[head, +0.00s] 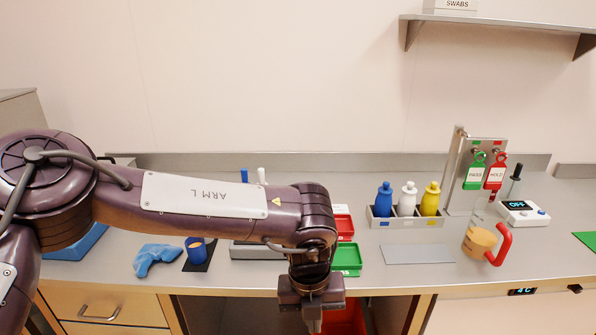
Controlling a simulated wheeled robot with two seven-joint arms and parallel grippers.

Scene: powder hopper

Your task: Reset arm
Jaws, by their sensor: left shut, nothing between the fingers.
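My left arm (205,205) reaches across the left half of the head view, raised in front of the counter. My left gripper (314,324) hangs downward at the bottom edge of the picture, in front of the counter's front edge. Its fingers are shut with nothing seen between them, and their tips are partly cut off by the frame. My right arm and right gripper are not in view.
On the counter (420,280) stand a bottle rack (400,222), a jug with a red handle (481,243), a white device reading OFF (523,213), green (347,258) and red trays, a blue cup (196,251) and a blue cloth (155,259). A grey plate (417,254) lies bare.

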